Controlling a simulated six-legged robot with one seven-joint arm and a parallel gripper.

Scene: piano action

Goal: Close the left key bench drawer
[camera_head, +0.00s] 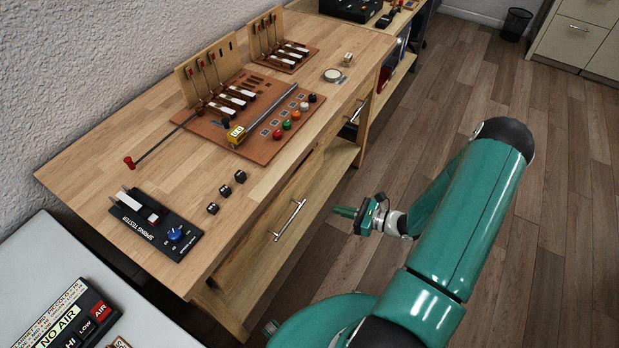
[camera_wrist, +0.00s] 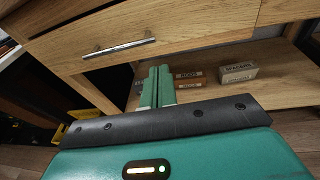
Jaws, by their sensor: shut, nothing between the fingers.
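The left key bench drawer (camera_head: 262,247) has a wooden front and a silver bar handle (camera_head: 290,219). It is at the near end of the bench in the head view. In the wrist view the drawer front (camera_wrist: 190,30) and its handle (camera_wrist: 118,48) are at the upper left. The front seems to stand a little out from the bench; how far is hard to tell. My gripper (camera_head: 342,212) is in front of the bench, right of the handle and apart from it in the picture. Its green fingers (camera_wrist: 157,84) are together and empty, below and right of the handle in the wrist view.
A second handle (camera_head: 354,112) is farther along the bench. A lower shelf (camera_wrist: 280,93) holds small boxes, one a pale box (camera_wrist: 238,72). The benchtop (camera_head: 120,165) carries a key-action model, a spring tester (camera_head: 150,222) and small black blocks. The floor (camera_head: 345,262) beside the bench is clear.

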